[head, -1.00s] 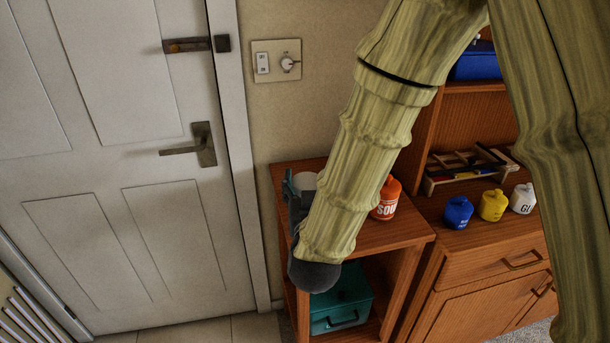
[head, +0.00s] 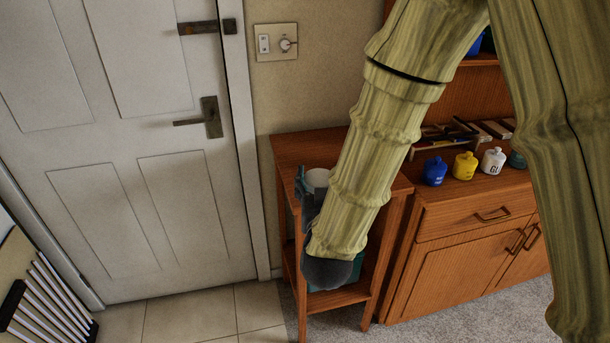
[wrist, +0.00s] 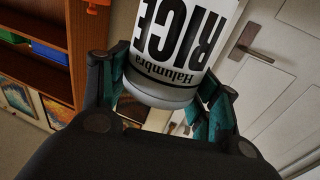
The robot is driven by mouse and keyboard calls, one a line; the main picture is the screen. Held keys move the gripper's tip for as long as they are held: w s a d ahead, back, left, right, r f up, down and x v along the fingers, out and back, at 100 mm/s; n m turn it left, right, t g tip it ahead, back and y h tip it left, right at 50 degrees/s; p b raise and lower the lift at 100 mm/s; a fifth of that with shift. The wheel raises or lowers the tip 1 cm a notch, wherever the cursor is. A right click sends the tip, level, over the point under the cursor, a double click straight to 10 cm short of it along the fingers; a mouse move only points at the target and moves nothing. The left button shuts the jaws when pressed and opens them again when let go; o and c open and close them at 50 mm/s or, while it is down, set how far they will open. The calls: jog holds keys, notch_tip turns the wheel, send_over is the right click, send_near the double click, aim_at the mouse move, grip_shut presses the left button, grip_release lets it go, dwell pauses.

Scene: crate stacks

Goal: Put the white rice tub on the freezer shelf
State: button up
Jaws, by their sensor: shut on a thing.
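The white rice tub (wrist: 168,60) is between my gripper's fingers in the wrist view, with "RICE" and "Halumbra" on its label, upside down in that picture. My gripper (wrist: 165,92) is shut on it, a teal-tipped finger on each side. In the head view my gripper (head: 305,196) is at the lower end of my arm, in front of the small wooden stand, and only the pale top of the tub (head: 318,178) shows beside it. My arm hides the rest. I cannot see a freezer shelf in either view.
The small wooden stand (head: 290,146) is against the wall. A sideboard (head: 440,225) to its right bears blue (head: 435,171), yellow (head: 465,165) and white (head: 493,160) pots. A white door (head: 110,220) fills the left.

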jog(key=f, duration=0.1)
jog(key=a+f, duration=0.1)
jog(key=f, duration=0.1)
jog(key=shift+w+a+f, duration=0.15)
jog(key=shift+w+f, duration=0.05)
jog(key=shift+w, duration=0.1)
jog(key=d+f, duration=0.3)
jog(key=f, duration=0.3)
jog(key=d+f+h, duration=0.1)
jog(key=d+f, duration=0.2)
jog(key=f, duration=0.3)
jog(key=d+f+m, duration=0.1)
jog(key=d+f, duration=0.2)
jog(key=f, duration=0.4)
jog(key=shift+d+h, duration=0.3)
